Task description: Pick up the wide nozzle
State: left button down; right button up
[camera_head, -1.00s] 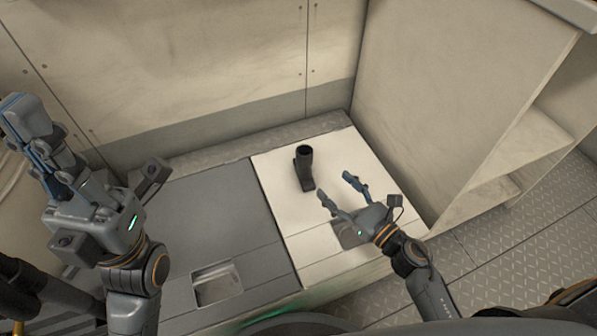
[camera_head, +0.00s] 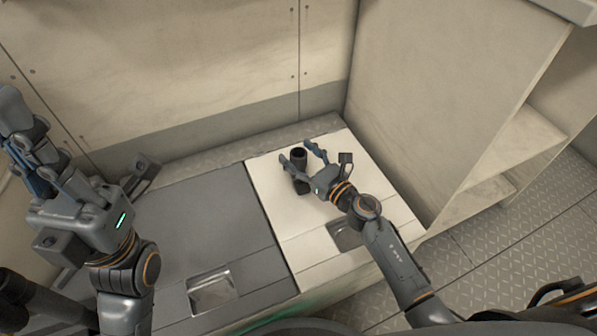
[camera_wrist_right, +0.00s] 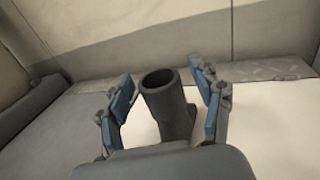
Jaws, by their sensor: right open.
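The wide nozzle (camera_head: 299,157) is a dark grey tube with a round open end. It stands on the white panel, partly hidden by my right gripper in the head view. My right gripper (camera_head: 296,151) is open, with its fingers on either side of the nozzle. In the right wrist view the nozzle (camera_wrist_right: 168,103) lies between the two blue-padded fingers of the gripper (camera_wrist_right: 163,98), with a visible gap on the left side and a smaller one on the right. My left gripper (camera_head: 27,142) is raised at the left, away from the nozzle; its finger opening is unclear.
The white panel (camera_head: 375,200) adjoins a grey panel (camera_head: 200,215) with a recessed latch (camera_head: 212,288). A wall rises behind, and a cream cabinet with shelves (camera_head: 510,150) stands close on the right. The grey panel is clear.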

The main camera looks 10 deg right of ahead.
jog(key=shift+w, duration=0.1)
jog(key=shift+c, duration=0.4)
grip_shut()
jog(key=shift+r, duration=0.1)
